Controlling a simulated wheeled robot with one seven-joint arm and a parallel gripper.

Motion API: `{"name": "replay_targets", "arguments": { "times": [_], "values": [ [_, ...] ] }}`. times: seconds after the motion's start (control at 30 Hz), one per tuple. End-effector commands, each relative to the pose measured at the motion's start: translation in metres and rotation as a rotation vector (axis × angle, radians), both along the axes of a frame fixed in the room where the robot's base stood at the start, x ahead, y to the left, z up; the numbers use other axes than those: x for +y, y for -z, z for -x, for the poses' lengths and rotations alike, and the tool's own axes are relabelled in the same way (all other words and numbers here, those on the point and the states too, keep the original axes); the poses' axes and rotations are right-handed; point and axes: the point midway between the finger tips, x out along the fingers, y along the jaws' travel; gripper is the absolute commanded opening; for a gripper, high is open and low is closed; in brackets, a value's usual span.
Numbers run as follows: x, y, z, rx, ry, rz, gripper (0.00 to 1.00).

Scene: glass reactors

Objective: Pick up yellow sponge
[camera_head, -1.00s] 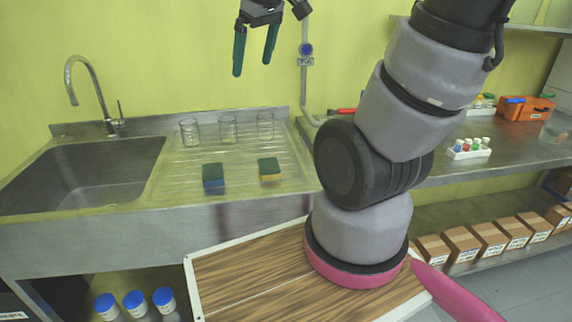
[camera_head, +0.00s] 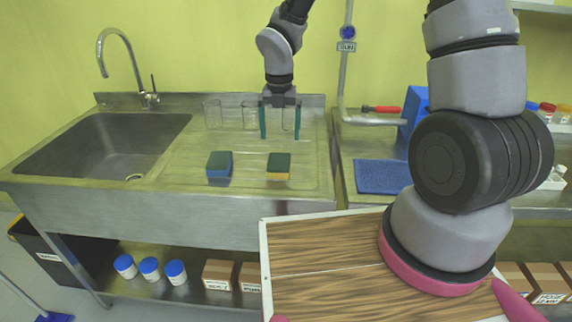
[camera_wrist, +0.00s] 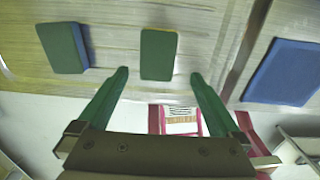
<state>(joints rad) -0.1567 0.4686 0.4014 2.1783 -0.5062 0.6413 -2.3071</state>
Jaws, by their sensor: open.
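The yellow sponge (camera_head: 279,167) lies on the ribbed drainboard with its dark green scouring side up and a thin yellow edge showing. In the wrist view the yellow sponge (camera_wrist: 158,54) appears just beyond and between my fingertips, apart from them. My gripper (camera_head: 280,136) is open and empty, pointing down above the drainboard, behind the yellow sponge in the head view. Its two green fingers also show in the wrist view (camera_wrist: 159,76). A blue sponge (camera_head: 219,165), also green on top, lies to the left of the yellow one.
Several glass beakers (camera_head: 213,115) stand at the back of the drainboard, close to my gripper. The sink basin (camera_head: 105,147) with its tap is at left. A blue mat (camera_head: 382,177) lies on the right counter. The drainboard around the sponges is clear.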

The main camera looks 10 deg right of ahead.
Motion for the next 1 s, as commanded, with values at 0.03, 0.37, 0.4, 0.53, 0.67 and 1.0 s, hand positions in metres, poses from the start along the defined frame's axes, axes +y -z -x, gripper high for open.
{"name": "replay_targets", "arguments": {
  "times": [0.03,0.37,0.4,0.53,0.67,1.0],
  "values": [
    [0.000,0.010,0.002,0.004,-0.002,0.002,1.00],
    [0.001,0.042,0.002,0.002,0.002,0.002,1.00],
    [0.002,0.047,0.003,0.003,0.002,0.003,1.00],
    [0.005,0.068,0.005,0.004,0.002,0.002,1.00],
    [0.005,0.083,0.005,0.003,0.004,0.003,1.00],
    [0.004,0.087,0.004,0.000,0.006,0.001,0.85]
  ]
}}
